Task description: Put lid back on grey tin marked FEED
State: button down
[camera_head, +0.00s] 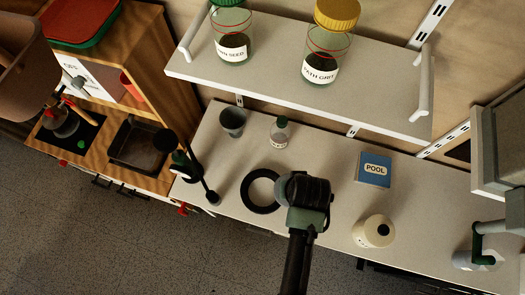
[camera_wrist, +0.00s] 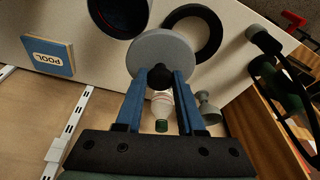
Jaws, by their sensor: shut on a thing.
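My gripper (camera_wrist: 160,80) is shut on the black knob of a round grey lid (camera_wrist: 165,47), between its blue fingers. The lid also shows in the head view (camera_head: 284,186), partly behind my wrist, held over the counter beside the black ring. A dark, open-topped round container (camera_wrist: 118,12) shows at the top edge of the wrist view, beside the lid and cut off by the frame. No FEED marking is readable, so I cannot tell for sure that it is the grey tin. In the head view my arm hides that spot.
A black ring (camera_head: 250,198) lies left of the lid. A blue POOL box (camera_head: 374,169), a cream jar (camera_head: 373,231), a small bottle (camera_head: 279,132) and a grey cup (camera_head: 232,122) stand on the counter. A shelf (camera_head: 280,70) with two labelled jars overhangs the back.

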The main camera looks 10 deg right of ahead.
jog(key=s+d+r+m+p, duration=0.1)
jog(key=s+d+m+p, duration=0.1)
jog(key=s+d+p, duration=0.3)
jog(key=shift+h, duration=0.3)
jog(key=f+b, duration=0.2)
jog(key=b, duration=0.1)
jog(key=s+f+b, duration=0.1)
jog(key=f+b, duration=0.1)
jog(key=b, duration=0.1)
jog(key=shift+f, duration=0.4)
jog(key=shift+f+b, duration=0.7)
jog(key=shift+f, duration=0.15)
jog(key=shift+r+p, duration=0.1)
jog(key=shift+p, duration=0.4)
jog(key=shift+f, duration=0.2)
dwell(0.6)
dwell(1.0)
